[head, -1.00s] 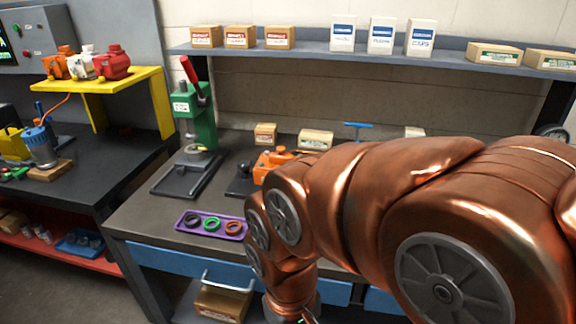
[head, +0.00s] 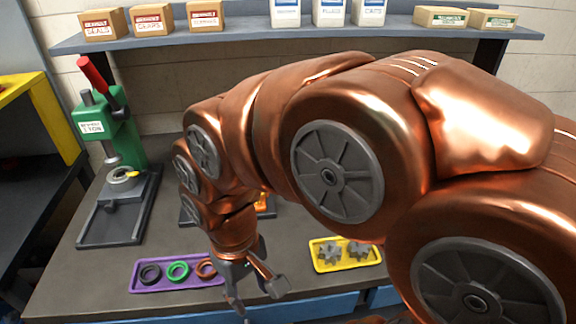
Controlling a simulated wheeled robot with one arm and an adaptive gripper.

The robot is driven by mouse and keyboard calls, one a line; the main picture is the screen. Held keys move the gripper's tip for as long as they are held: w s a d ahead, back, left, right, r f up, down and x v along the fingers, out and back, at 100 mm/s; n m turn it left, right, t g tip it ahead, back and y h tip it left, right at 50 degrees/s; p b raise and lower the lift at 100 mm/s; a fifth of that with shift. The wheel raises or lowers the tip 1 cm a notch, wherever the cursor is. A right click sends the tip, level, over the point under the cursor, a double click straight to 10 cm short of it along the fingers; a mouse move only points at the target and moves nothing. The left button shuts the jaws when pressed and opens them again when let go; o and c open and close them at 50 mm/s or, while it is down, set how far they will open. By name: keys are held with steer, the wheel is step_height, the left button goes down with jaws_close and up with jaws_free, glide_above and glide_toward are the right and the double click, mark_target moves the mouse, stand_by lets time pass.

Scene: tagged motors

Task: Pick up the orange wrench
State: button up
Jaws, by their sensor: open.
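I cannot make out an orange wrench in the head view. A small orange part (head: 265,204) shows behind my arm on the workbench, mostly hidden, and I cannot tell its shape. My gripper (head: 258,294) points down near the bench's front edge, between the purple tray and the yellow tray. Its grey fingers are open, and I see nothing between them. My copper-coloured arm hides much of the bench's middle and right side.
A purple tray (head: 137,284) holds black, green and brown rings. A yellow tray (head: 344,266) holds grey gears. A green press (head: 112,130) with a red lever stands at the left. A shelf (head: 230,36) with boxes runs along the back wall. Bare bench shows around the trays.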

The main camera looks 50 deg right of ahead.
steer(key=w+d+r+m+t, duration=0.1)
steer(key=w+d+r, duration=0.2)
steer(key=w+d, duration=0.4)
steer(key=w+d+r+m, duration=0.25)
steer(key=w+d, duration=0.25)
steer(key=w, duration=0.4)
steer(key=w+d+m, duration=0.1)
steer(key=d, duration=0.5)
steer(key=w+d+m, duration=0.1)
steer(key=d, duration=0.6)
steer(key=w+d+m, duration=0.1)
steer(key=d+m, duration=0.1)
steer(key=d, duration=0.4)
steer(key=shift+w+d+r+t, duration=0.3)
steer(key=shift+w+d+r, duration=0.05)
steer(key=shift+w, duration=0.05)
steer(key=shift+w+f+p, duration=0.1)
steer(key=shift+f+p, duration=0.95)
steer(key=shift+f, duration=1)
steer(key=shift+w+f+p, duration=0.15)
steer(key=shift+f+p, duration=0.55)
steer(key=shift+f, duration=1.2)
